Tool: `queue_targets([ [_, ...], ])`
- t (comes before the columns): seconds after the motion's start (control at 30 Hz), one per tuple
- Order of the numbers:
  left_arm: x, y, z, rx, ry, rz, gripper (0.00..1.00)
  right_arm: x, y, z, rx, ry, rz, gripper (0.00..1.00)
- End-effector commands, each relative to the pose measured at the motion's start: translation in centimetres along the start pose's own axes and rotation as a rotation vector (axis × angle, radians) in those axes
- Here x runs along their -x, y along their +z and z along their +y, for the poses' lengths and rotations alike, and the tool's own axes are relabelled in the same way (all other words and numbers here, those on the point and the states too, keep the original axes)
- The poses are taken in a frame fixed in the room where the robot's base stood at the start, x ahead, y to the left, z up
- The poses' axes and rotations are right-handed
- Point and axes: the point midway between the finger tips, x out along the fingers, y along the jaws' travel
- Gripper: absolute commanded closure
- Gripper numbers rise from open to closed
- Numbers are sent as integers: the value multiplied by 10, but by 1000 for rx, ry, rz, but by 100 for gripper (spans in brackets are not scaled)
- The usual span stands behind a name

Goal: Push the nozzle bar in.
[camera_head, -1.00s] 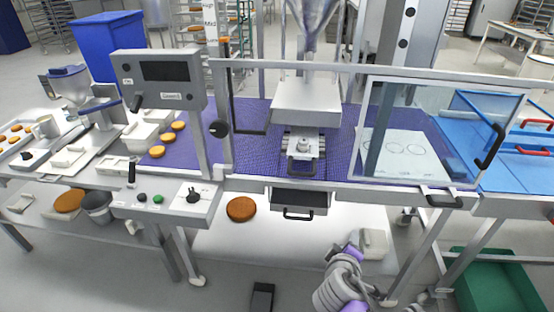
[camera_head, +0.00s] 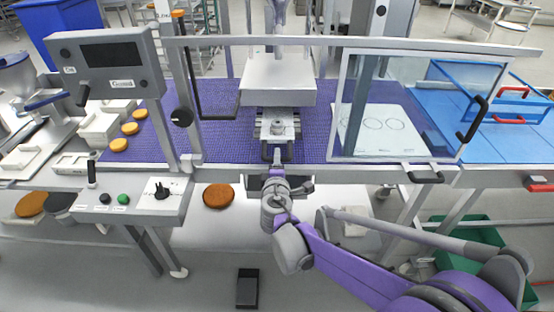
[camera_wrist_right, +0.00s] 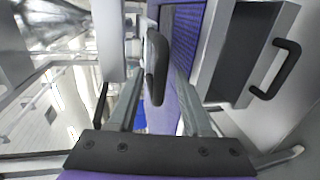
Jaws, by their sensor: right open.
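The nozzle bar (camera_head: 278,126) is a light metal piece with a round fitting under the square hopper block (camera_head: 278,82). Its black handle (camera_head: 264,151) sticks out toward me over the front edge of the purple belt (camera_head: 222,138). My right gripper (camera_head: 277,158) is at this handle, seen from above. In the right wrist view, the open fingers (camera_wrist_right: 158,80) stand on either side of the black handle (camera_wrist_right: 157,66); I cannot tell whether they touch it. My left gripper is not in view.
A drawer with a black handle (camera_wrist_right: 275,70) lies just below the bar. A control panel (camera_head: 138,197) stands left, a framed clear guard (camera_head: 395,110) right. A brown round (camera_head: 219,196) lies on the lower shelf. My right arm crosses the front right.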

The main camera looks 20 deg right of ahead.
Motion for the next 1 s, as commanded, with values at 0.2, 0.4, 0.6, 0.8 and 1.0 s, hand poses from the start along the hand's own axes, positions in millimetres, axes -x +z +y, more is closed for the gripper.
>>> queue_targets([
  [0.2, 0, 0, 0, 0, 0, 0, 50, -15, 1, 0, 0, 0, -1, 50],
  [0.4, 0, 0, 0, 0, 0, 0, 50, -16, 0, 0, 0, 0, -1, 50],
  [0.6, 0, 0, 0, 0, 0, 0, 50, -16, 0, 0, 0, 0, -1, 76],
  [0.8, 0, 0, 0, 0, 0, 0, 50, -16, 0, 0, 0, 0, -1, 100],
  [1.0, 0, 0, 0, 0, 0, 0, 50, -16, 0, 0, 0, 0, -1, 100],
])
